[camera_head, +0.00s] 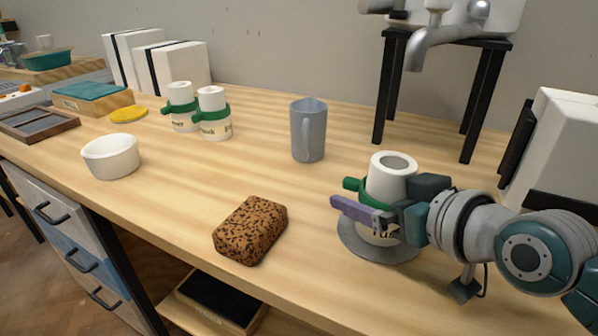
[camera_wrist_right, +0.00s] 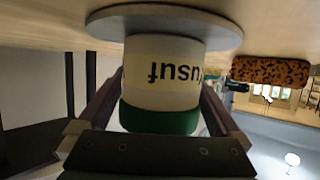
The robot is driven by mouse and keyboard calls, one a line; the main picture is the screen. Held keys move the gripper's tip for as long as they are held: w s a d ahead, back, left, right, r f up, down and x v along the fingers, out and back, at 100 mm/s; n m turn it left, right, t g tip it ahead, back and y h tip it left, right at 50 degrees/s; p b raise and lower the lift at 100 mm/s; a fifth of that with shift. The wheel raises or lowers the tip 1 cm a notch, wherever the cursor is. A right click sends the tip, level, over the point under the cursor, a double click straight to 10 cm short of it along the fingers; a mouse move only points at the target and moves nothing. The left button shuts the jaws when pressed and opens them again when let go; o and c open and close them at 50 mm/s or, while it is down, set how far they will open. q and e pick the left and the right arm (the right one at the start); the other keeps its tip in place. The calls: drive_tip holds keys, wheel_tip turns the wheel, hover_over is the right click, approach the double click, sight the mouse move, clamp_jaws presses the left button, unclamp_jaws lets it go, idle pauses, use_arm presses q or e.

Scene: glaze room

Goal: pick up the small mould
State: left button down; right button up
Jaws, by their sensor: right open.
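A white mould (camera_head: 389,184) with a green band stands upright on a round grey disc (camera_head: 354,242) at the right of the bench. In the right wrist view the mould (camera_wrist_right: 165,70) appears upside down, with dark lettering above its green band. My right gripper (camera_head: 385,214) is open, with its fingers on either side of this mould; I cannot tell if they touch it. Two similar white moulds with green bands, a left one (camera_head: 181,94) and a right one (camera_head: 213,101), stand side by side at the back left. My left gripper is not in view.
A speckled brown sponge-like block (camera_head: 250,230) lies left of the disc. A grey mug (camera_head: 308,130) stands behind. A white bowl (camera_head: 111,157) is at the left. A black-legged stand (camera_head: 390,90) rises behind the mould. The bench between bowl and block is clear.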

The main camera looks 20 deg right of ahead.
drive_tip(key=c, duration=1.4)
drive_tip(key=shift+c, duration=0.4)
drive_tip(key=shift+r, duration=0.1)
